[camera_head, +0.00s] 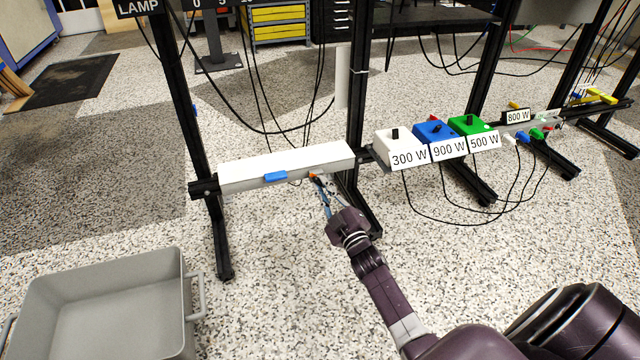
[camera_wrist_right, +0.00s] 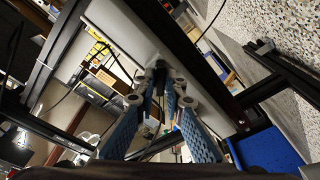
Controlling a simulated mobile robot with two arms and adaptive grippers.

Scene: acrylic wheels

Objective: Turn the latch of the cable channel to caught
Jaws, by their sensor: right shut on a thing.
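The cable channel (camera_head: 250,173) is a long white box with its lid down, lying along a black rail. A blue tab (camera_head: 276,176) sticks out of its front face. A small orange latch (camera_head: 313,176) is at the front, right of the tab, partly hidden by my right gripper (camera_head: 319,182). That gripper reaches up from below and is shut on the latch. In the right wrist view its blue-padded fingers (camera_wrist_right: 160,85) close together just by the channel's white face (camera_wrist_right: 125,25). The latch's angle is too small to tell. My left gripper is not in view.
White, blue and green boxes (camera_head: 437,135) labelled 300 W, 900 W and 500 W stand on the rail to the right, with loose black cables below. A grey bin (camera_head: 100,290) stands on the floor at lower left. Black posts (camera_head: 190,110) hold the rail.

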